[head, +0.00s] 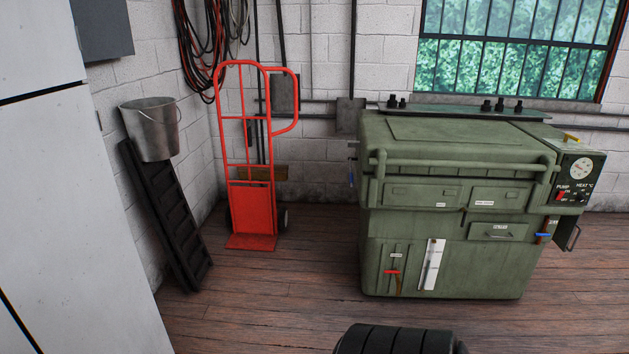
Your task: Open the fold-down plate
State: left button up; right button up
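A red hand truck (252,207) stands upright near the wall corner, with a tall tube frame and a curved handle loop at the right. At its foot a flat red plate (250,242) lies out low over the floor, below an upright red panel. Which part is the fold-down plate I cannot tell for certain. A green machine (450,255) stands at the right, with a front bar, labelled panels and a gauge box. Neither of my grippers is in view.
A metal bucket (152,132) sits by a black ribbed ramp (165,215) leaning on the left wall. A white cabinet (60,220) fills the left edge. A black ribbed object (395,340) shows at the bottom. Wooden floor (290,290) is clear before the hand truck.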

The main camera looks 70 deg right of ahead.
aim_at(250, 207)
jog(key=z, duration=1.85)
